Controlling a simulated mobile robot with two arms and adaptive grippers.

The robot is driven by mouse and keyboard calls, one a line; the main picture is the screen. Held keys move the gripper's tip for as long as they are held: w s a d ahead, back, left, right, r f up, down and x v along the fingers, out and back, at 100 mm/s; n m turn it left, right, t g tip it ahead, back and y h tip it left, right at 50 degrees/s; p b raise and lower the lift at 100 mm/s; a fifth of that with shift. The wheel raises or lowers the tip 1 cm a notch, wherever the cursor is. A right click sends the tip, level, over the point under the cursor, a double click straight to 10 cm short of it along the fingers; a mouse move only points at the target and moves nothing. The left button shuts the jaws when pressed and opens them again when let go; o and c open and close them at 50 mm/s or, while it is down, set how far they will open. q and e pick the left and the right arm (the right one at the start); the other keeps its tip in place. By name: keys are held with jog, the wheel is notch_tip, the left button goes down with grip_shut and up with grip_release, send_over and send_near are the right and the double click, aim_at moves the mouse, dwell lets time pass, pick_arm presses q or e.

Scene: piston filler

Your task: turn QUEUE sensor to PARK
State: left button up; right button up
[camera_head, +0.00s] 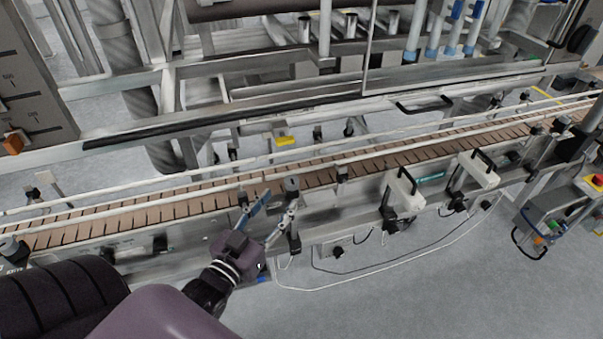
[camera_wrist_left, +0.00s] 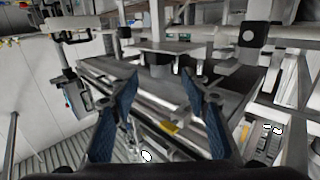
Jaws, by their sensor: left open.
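My left gripper (camera_head: 275,207) reaches in over the near side of the conveyor, with its two blue-padded fingers spread and nothing between them. In the left wrist view, the open fingers (camera_wrist_left: 160,88) frame the machine's metal rails, with a gap between the tips. A dark, round-topped fitting (camera_head: 292,185) on the near rail stands just beyond the fingertips; whether they touch it cannot be told. No QUEUE or PARK lettering can be read, so I cannot tell which fitting is the QUEUE sensor. My right gripper is out of view.
The brown slatted conveyor (camera_head: 400,156) runs across between pale guide rails. White housings with black handles (camera_head: 403,190) (camera_head: 478,168) stick out along the near side to the right. A control box with a red button (camera_head: 596,180) stands at far right.

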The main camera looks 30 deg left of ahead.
aim_at(288, 185)
pick_arm(q)
jog(key=shift+w+r, duration=0.1)
jog(key=shift+r, duration=0.45)
jog(key=shift+w, duration=0.2)
jog(key=w, duration=0.1)
jog(key=w+p, duration=0.1)
jog(key=w, duration=0.3)
jog(key=shift+w+a, duration=0.25)
jog(key=shift+a, duration=0.05)
jog(key=shift+w+p, duration=0.35)
jog(key=shift+w, duration=0.4)
jog(key=shift+f, duration=0.1)
grip_shut()
